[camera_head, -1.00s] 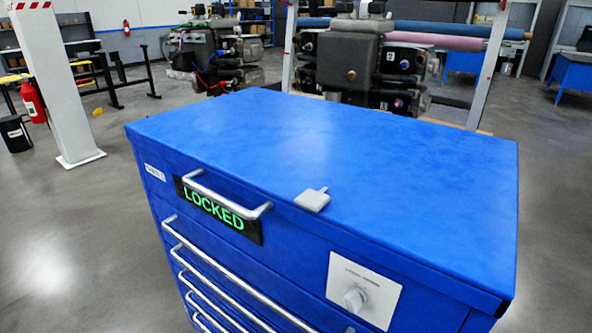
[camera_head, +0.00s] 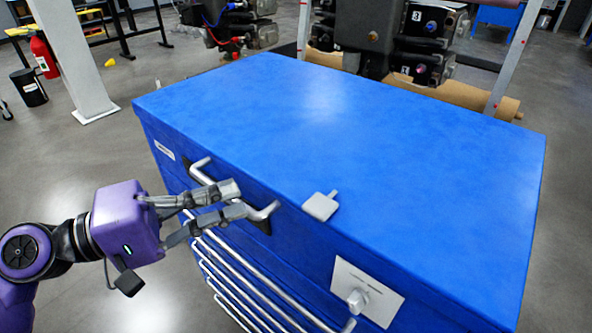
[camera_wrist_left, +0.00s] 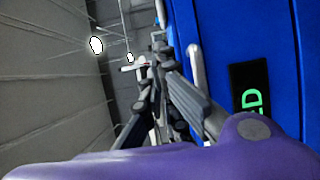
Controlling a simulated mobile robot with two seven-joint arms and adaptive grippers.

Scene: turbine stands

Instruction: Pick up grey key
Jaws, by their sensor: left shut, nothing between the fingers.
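The grey key (camera_head: 321,206) lies flat on the blue cabinet top (camera_head: 380,150), near its front edge, with its thin stem pointing away. My left gripper (camera_head: 240,199) is in front of the cabinet, by the top drawer handle (camera_head: 268,211), to the left of the key and apart from it. Its fingers are close together with nothing between them. In the left wrist view my left gripper (camera_wrist_left: 164,60) points along the cabinet front, and the key does not show there. My right gripper is not in view.
The cabinet front has several drawer handles and a white plate with a round knob (camera_head: 357,300). A lit sign (camera_wrist_left: 250,95) is on the front. The cabinet top is otherwise clear. Machines on stands (camera_head: 370,35) are behind it.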

